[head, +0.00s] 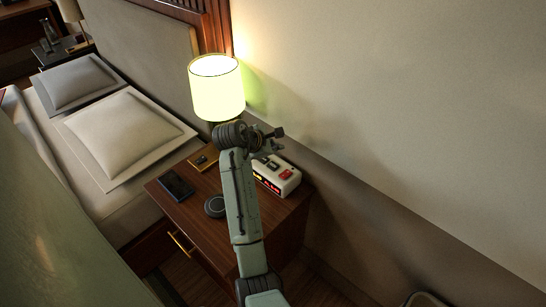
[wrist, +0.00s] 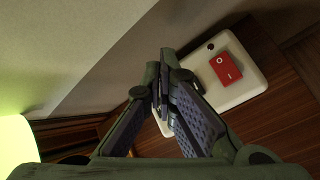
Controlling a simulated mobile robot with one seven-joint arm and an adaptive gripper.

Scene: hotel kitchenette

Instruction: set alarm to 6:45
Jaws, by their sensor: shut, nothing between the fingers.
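A white alarm clock (head: 286,184) with a red lit display sits on the wooden nightstand (head: 205,236), beside the lamp. Its digits are too small to read. In the wrist view the clock's white top (wrist: 238,93) shows a large red button (wrist: 226,68) and a small dark round knob or button near it. My gripper (head: 278,146) is shut and empty above the clock. In the wrist view the closed fingertips (wrist: 165,75) lie to the left of the red button and cover part of the clock. I cannot tell whether they touch it.
A lit lamp (head: 217,88) stands close behind my wrist. A dark phone (head: 176,185), a round dark disc (head: 215,206) and a small gold-edged tray (head: 204,159) lie on the nightstand. The bed (head: 70,180) is at left, the wall (head: 400,110) at right.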

